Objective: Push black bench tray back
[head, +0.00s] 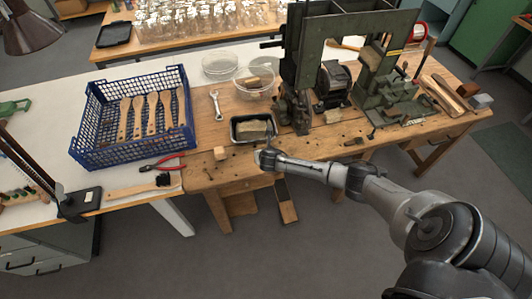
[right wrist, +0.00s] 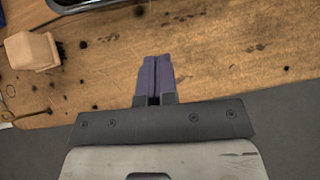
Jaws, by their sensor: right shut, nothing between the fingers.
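In the right wrist view only a strip of the tray's edge (right wrist: 75,6) shows at the top left. My right gripper (head: 264,153) is at the bench's front edge, just in front of the tray. Its purple fingers (right wrist: 157,75) are together and empty, over bare wood, with a visible gap to the tray edge in the wrist view. My left gripper is out of view.
A wrench (head: 216,104) and a glass dish (head: 254,82) lie behind. The green machine (head: 345,70) stands right of the tray. A blue crate (head: 90,125) is at left.

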